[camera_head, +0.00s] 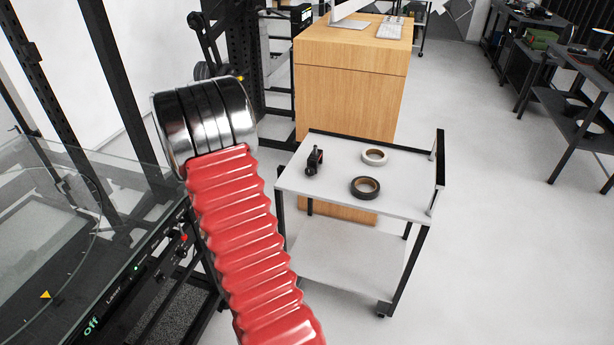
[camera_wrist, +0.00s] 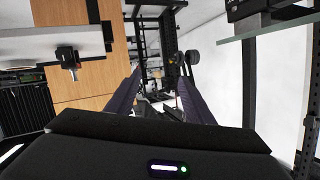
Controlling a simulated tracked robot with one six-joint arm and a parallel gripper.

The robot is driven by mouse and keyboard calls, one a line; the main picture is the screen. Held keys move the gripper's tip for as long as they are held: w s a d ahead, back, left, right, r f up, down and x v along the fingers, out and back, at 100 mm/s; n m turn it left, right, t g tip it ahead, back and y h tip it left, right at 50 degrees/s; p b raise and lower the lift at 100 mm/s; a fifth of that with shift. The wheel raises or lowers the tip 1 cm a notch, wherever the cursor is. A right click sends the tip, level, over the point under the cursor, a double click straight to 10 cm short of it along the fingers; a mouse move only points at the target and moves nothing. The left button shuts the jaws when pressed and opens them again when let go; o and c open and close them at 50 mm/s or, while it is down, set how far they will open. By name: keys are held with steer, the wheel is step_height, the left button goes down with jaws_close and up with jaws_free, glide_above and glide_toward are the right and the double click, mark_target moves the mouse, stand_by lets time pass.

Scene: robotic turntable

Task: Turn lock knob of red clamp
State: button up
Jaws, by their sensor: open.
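My gripper (camera_wrist: 160,78) is open in the wrist view, its two dark fingers apart with nothing held between them. Dark frame parts show beyond and between the fingers. No red clamp is clearly visible. My red-sleeved arm covers the middle of the head view and hides my gripper.
A glass-sided turntable frame (camera_head: 60,240) stands at the left. A white cart (camera_head: 335,185) at the centre right carries a small black device (camera_head: 315,160), a white roll (camera_head: 374,156) and a dark tape roll (camera_head: 365,187). A wooden desk (camera_head: 345,95) stands behind.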

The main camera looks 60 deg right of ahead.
steer(key=s+d+f+m+g+h, duration=0.2)
steer(key=s+d+f, duration=0.3)
steer(key=s+d, duration=0.15)
steer(key=m+g+h, duration=0.1)
steer(key=g+h, duration=0.2)
glide_toward(309, 173)
steer(key=a, duration=0.6)
steer(key=shift+s+d, duration=0.2)
steer(key=shift+s, duration=0.05)
steer(key=shift+d, duration=0.1)
steer(key=d, duration=0.4)
steer(key=w+d, duration=0.1)
steer(key=d, duration=0.8)
steer(key=shift+w+d, duration=0.25)
steer(key=shift+w, duration=0.15)
steer(key=c, duration=1.1)
